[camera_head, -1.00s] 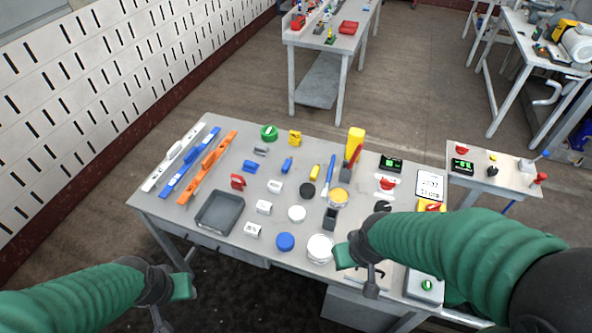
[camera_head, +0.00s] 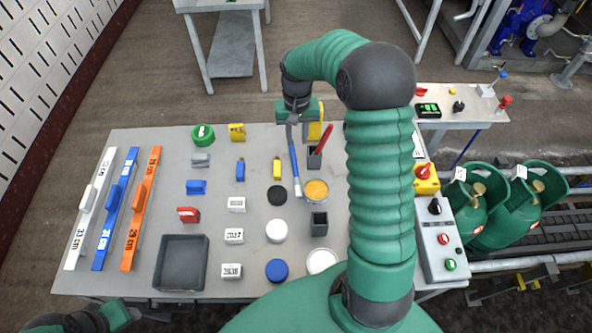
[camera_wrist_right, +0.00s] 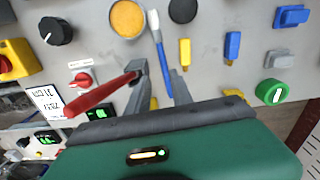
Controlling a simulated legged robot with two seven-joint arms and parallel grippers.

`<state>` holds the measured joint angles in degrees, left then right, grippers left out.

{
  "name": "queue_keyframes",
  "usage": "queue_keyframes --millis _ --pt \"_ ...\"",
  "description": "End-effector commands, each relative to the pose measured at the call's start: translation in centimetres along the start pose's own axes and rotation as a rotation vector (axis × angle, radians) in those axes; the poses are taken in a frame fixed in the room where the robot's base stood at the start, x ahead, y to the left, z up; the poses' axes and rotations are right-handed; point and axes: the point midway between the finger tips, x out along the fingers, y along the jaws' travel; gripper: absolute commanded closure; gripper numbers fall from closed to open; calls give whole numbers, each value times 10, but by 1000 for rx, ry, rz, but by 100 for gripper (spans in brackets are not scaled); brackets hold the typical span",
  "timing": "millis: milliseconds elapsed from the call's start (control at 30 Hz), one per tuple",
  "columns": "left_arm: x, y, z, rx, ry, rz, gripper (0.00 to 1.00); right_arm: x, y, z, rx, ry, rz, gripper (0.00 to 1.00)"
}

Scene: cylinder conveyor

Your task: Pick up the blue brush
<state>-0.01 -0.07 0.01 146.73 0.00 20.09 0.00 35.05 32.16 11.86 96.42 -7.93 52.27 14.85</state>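The blue brush (camera_head: 294,160) lies on the table with its pale bristle end toward the yellow-topped round tin (camera_head: 317,190). It also shows in the right wrist view (camera_wrist_right: 158,42). My right gripper (camera_head: 293,122) is at the handle end of the brush, pointing down. In the right wrist view its grey fingers (camera_wrist_right: 167,90) stand apart with the handle between them. I cannot tell whether they touch it. The gripper body hides the handle's far end. My left gripper (camera_head: 122,316) is at the lower left edge, mostly cut off, away from the brush.
A dark holder with a red-handled tool (camera_head: 315,157) stands close to the right of the brush. A yellow block (camera_head: 277,168) and black disc (camera_head: 277,196) lie to its left. A grey tray (camera_head: 181,263) sits at the front left.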

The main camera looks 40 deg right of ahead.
Motion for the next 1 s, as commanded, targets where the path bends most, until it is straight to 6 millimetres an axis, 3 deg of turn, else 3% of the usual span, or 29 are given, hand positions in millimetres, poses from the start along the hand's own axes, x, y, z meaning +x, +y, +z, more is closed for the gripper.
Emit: queue_keyframes --millis 200,467,700,967,1000 --pt "0 0 0 0 0 0 57 60 -2 1 -5 -6 1 73" --pt "0 0 -1 0 0 0 57 94 -1 1 -4 -1 -1 73" --pt "-4 0 -1 0 0 0 57 136 0 1 -5 -2 0 73" --pt "-3 0 -1 0 0 0 57 141 0 1 -5 2 0 73" --pt "-3 0 -1 0 0 0 57 141 0 1 -5 2 0 77"
